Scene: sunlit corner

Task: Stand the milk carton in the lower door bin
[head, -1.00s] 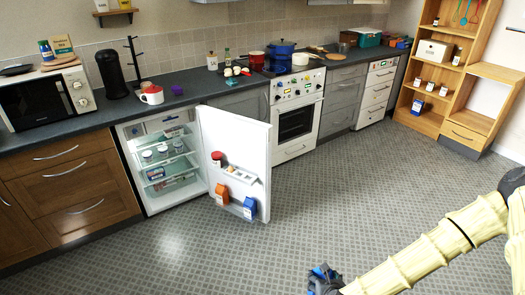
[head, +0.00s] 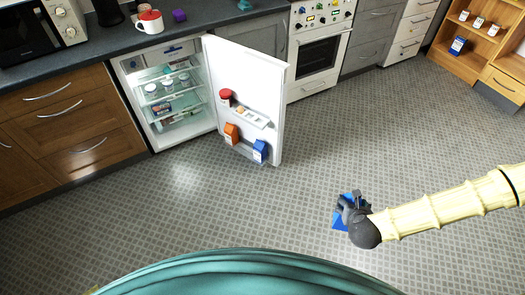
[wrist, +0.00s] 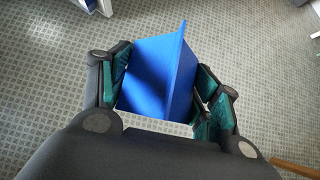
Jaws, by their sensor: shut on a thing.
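My gripper (head: 350,207) is shut on a blue milk carton (head: 340,221) and holds it in front of the fridge, to the right of its open door. In the wrist view the carton (wrist: 158,75) sits between both fingers, its roof ridge showing; the rest is hidden by my gripper. The lower door bin (head: 245,154) is at the bottom of the door's inner side. An orange carton (head: 231,134) and another blue carton (head: 260,151) stand in it. The held carton is apart from the door.
The fridge door (head: 250,85) stands wide open. Its upper bin (head: 252,118) holds a red-lidded jar (head: 226,96) and small pale items. The fridge shelves (head: 172,97) hold several jars and tubs. The floor (head: 240,210) between door and gripper is clear.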

